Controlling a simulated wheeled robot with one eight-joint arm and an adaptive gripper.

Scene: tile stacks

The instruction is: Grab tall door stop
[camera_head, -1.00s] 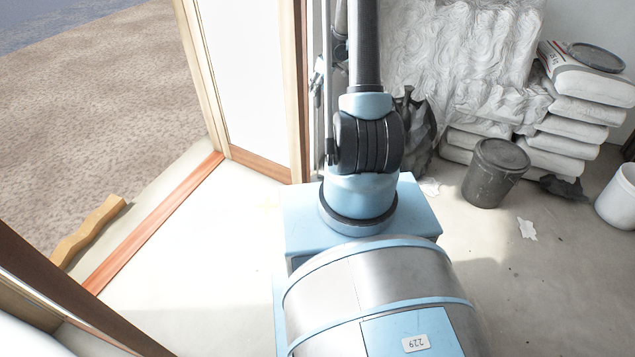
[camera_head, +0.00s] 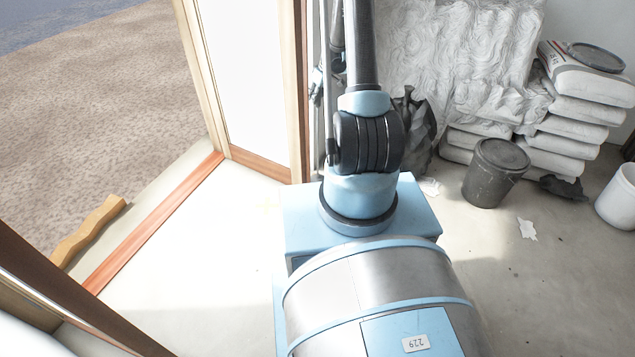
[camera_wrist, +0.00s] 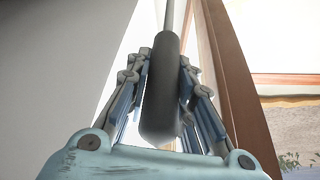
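The tall door stop shows in the wrist view as a thick dark grey cylinder (camera_wrist: 161,92) on a thin pale rod. Its rounded end points back toward my palm. The fingers of my gripper (camera_wrist: 165,62) lie on both sides of the cylinder, and their tips appear to press on it. White gaps show beside the cylinder nearer the palm. In the head view my arm hides most of my gripper; part of it shows beside the thin upright rod left of the arm. The lower end of the rod is hard to make out.
A white door panel with a wooden frame (camera_head: 301,95) stands just left of my arm. A black bag (camera_head: 417,130), a dark bucket (camera_head: 496,172) and stacked sacks (camera_head: 567,143) stand to the right. The pale floor at left is clear up to the orange sill (camera_head: 150,225).

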